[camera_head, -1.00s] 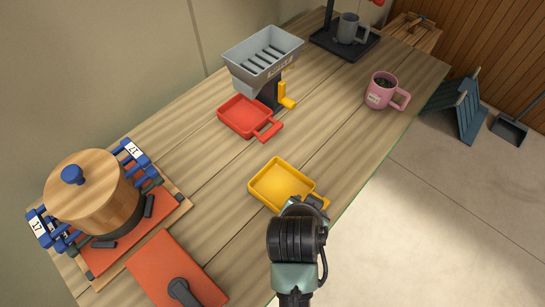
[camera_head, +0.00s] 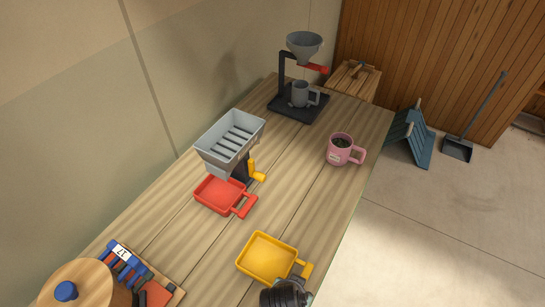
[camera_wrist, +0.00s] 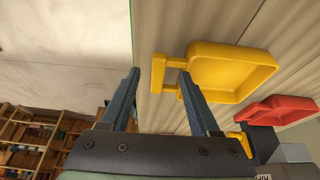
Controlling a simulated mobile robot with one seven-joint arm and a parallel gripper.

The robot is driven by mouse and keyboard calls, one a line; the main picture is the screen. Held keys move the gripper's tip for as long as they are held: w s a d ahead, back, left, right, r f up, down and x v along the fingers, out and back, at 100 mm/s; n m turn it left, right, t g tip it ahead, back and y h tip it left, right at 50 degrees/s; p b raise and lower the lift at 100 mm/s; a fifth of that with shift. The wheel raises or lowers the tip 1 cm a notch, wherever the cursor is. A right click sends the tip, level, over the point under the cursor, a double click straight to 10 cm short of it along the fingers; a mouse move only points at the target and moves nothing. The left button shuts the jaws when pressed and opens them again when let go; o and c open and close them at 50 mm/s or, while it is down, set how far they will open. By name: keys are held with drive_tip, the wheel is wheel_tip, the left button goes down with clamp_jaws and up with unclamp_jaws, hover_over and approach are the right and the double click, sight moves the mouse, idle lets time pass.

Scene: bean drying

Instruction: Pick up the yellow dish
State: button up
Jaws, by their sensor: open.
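The yellow dish (camera_head: 266,258) is a shallow square tray with a loop handle, and it rests on the wooden table near its right edge. In the wrist view the dish (camera_wrist: 232,68) is at the upper right, with its handle toward the left. My gripper (camera_wrist: 160,76) is open, and its two dark fingers reach toward the handle. The handle's lower part shows between the fingertips, with the right finger overlapping it in the picture. I cannot tell whether either finger touches it. In the head view my wrist hides part of the handle, and the fingers are hardly visible.
A red dish (camera_head: 221,196) sits below a grey slotted hopper (camera_head: 232,141) with a yellow handle. A pink mug (camera_head: 340,150) stands near the right table edge. A grey mug (camera_head: 300,94) stands on a black stand farther back. A wooden-lidded pot (camera_head: 88,281) is at lower left.

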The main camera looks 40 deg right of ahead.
drive_tip(key=shift+p+x, duration=0.55)
drive_tip(key=shift+x, duration=2.3)
drive_tip(key=shift+d, duration=0.15)
clamp_jaws()
